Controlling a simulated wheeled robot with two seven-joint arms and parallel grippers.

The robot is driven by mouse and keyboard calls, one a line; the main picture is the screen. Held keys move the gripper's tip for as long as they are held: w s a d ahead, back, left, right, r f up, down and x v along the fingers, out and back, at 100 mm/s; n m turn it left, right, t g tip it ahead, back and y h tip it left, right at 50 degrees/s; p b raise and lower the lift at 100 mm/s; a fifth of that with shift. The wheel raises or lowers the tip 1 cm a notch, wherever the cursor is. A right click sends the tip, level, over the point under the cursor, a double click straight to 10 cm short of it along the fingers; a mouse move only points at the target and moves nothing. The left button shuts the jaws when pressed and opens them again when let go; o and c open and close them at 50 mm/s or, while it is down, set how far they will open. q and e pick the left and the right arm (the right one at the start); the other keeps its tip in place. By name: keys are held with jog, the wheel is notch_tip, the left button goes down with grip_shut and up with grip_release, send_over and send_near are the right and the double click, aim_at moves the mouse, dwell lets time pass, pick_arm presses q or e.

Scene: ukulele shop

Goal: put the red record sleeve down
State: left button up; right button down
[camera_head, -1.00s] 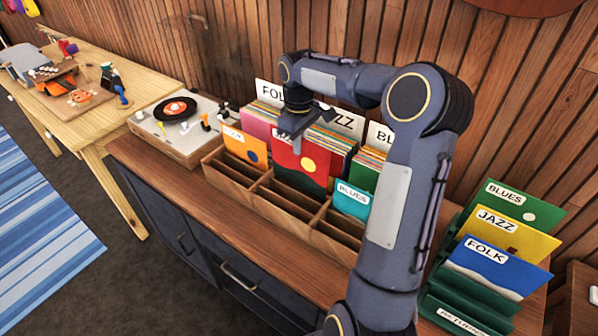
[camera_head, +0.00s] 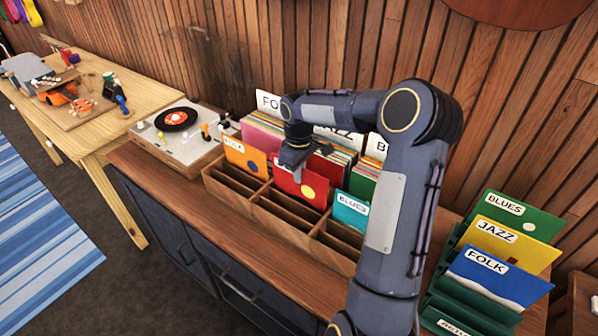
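The red record sleeve (camera_head: 309,190), with a yellow disc on it, stands nearly upright in the front middle compartment of the wooden record crate (camera_head: 285,227). Its lower edge is hidden behind the compartment's front wall. My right gripper (camera_head: 292,163) is at the sleeve's top edge, pointing down, and appears shut on it. The fingers hide part of the sleeve's white label. My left gripper is not in view.
An orange sleeve (camera_head: 245,158) stands left and a teal Blues sleeve (camera_head: 351,211) right of the red one. Taller records fill the crate's back. A turntable (camera_head: 180,142) stands left; a green rack (camera_head: 462,307) with several sleeves stands right.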

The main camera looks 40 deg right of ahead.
jog(key=shift+f, duration=0.25)
jog(key=c, duration=1.6)
grip_release()
notch_tip(320, 180, up, 12)
jog(key=shift+r, duration=0.15)
jog(key=s+a+r+m+t, duration=0.1)
jog(key=s+a+r, duration=0.1)
jog(key=s+a, duration=0.3)
jog(key=s+a+r+t, duration=0.1)
jog(key=s+a+r, duration=0.2)
jog(key=s+a, duration=0.15)
jog(key=s+a+f+m+t+y, duration=0.1)
jog(key=s+a+f, duration=0.1)
jog(key=s, duration=0.3)
jog(key=s+a+f+m+t+y, duration=0.1)
jog(key=s+a+f, duration=0.2)
jog(key=s+a, duration=0.2)
jog(key=s+a+f+m+t+y, duration=0.1)
jog(key=s+a+f+m, duration=0.1)
jog(key=s, duration=0.3)
jog(key=shift+s+a+f+t+y, duration=0.1)
jog(key=shift+a+f+t+y, duration=0.1)
jog(key=shift+a, duration=0.2)
jog(key=shift+s+a+f+t+y, duration=0.1)
jog(key=shift+a+y, duration=0.1)
jog(key=shift+a, duration=0.15)
